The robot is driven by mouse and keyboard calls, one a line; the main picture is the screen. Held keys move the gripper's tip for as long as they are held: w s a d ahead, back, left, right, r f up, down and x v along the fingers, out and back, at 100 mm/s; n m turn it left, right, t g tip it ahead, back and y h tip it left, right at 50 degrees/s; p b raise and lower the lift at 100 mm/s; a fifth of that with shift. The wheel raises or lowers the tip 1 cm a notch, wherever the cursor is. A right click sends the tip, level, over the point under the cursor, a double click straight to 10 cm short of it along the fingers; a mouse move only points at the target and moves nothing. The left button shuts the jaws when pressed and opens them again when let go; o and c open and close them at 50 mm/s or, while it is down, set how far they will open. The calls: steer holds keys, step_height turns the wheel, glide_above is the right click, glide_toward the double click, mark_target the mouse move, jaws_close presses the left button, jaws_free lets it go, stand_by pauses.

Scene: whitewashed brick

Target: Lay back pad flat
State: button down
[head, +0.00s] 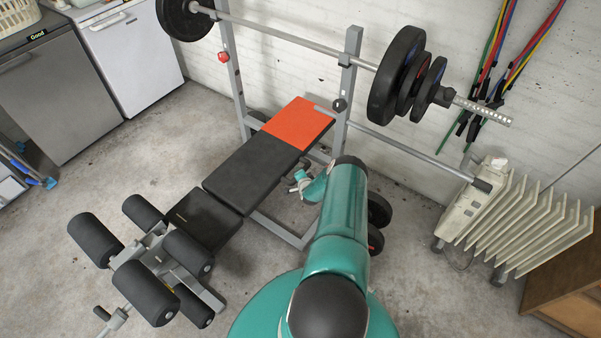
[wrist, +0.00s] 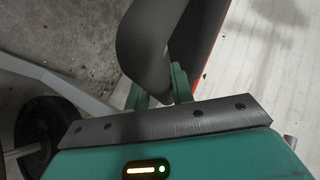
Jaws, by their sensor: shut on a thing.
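The back pad (head: 256,162) of the weight bench is long and black with an orange-red far end (head: 298,122). In the head view it runs from the seat (head: 203,219) to between the rack uprights, roughly in line with the seat; I cannot tell any slight tilt. My gripper (head: 298,184) is at the pad's right side, partly hidden by my teal arm. In the wrist view my gripper (wrist: 158,90) has its teal fingers on either side of the pad's grey-looking edge (wrist: 150,45), shut on it. The pad's underside and support are hidden in the head view.
A loaded barbell (head: 300,42) rests across the rack uprights (head: 346,85) above the pad's far end. Foam leg rollers (head: 145,292) stand at the near left. A white radiator (head: 520,215) is at right. Floor left of the bench is clear (head: 120,170).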

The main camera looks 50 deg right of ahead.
steer(key=shift+s+f, duration=0.15)
steer(key=shift+f, duration=0.15)
steer(key=c, duration=1.6)
jaws_free()
steer(key=o, duration=0.4)
steer(key=shift+f, duration=0.2)
steer(key=shift+r, duration=0.2)
steer(key=shift+s+a+r, duration=0.15)
steer(key=shift+r, duration=0.05)
steer(key=v, duration=1.3)
steer(key=shift+a, duration=0.1)
